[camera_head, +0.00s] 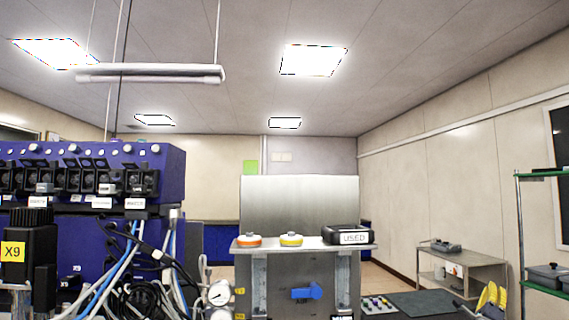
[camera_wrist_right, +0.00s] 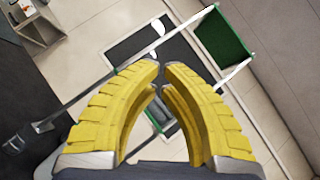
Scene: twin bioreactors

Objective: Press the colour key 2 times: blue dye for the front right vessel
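A small pad of coloured keys (camera_head: 378,305) lies low in the head view, right of the steel stand; its keys are too small to read and I cannot single out the blue one. My right gripper (camera_head: 492,293) is at the lower right of the head view, right of the key pad and apart from it. In the right wrist view its yellow fingers (camera_wrist_right: 161,70) curve inward, tips close together with a narrow gap, nothing between them. The key pad does not show there. My left gripper is not in view. I cannot make out the front right vessel.
A steel stand (camera_head: 275,280) carries an orange-ringed and a yellow-ringed cap and a black box labelled USED (camera_head: 348,235). A blue pump rack (camera_head: 90,170) with cables is on the left. A dark mat (camera_head: 425,303) lies beside the keys. A green-edged shelf (camera_head: 545,175) stands far right.

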